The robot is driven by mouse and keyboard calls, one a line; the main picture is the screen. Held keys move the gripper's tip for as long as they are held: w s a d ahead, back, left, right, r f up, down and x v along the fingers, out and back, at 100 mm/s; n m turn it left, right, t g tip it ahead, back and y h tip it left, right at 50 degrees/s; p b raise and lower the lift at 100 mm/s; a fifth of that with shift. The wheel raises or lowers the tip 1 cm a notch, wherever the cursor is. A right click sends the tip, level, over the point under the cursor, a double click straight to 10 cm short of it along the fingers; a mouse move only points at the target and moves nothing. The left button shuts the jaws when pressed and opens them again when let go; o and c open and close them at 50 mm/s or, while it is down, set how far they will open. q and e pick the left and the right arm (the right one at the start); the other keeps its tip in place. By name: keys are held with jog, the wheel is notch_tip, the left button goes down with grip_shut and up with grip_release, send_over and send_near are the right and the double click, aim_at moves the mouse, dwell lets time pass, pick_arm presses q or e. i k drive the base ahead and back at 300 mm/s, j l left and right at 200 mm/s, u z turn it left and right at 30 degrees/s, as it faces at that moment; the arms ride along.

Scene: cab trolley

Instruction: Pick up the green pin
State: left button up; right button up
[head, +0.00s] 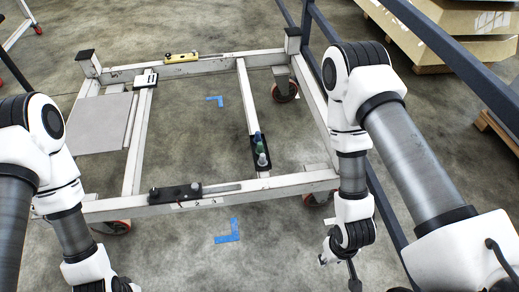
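The green pin (260,147) stands in a small dark holder (254,160) on the trolley's middle bar. A blue piece (257,136) is just behind it and a grey-white piece (262,160) just in front. My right gripper (340,262) is at the lower right, in front of the trolley and well apart from the pin. Its fingers are small and partly cut off by the bottom edge, so its opening is unclear. Nothing touches the pin.
The white trolley frame (100,208) stands on castors, with open gaps to the floor. A dark block (175,193) sits on its front rail, a yellow level (182,57) on the back rail, and a grey plate (98,124) at left. A dark blue railing (440,55) runs along the right.

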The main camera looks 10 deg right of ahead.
aim_at(260, 149)
jog(key=i+j+z, duration=0.1)
jog(key=i+z, duration=0.15)
jog(key=z, duration=0.2)
jog(key=i+j+z, duration=0.2)
jog(key=z, duration=0.2)
jog(key=i+j+z, duration=0.3)
jog(key=z, duration=0.15)
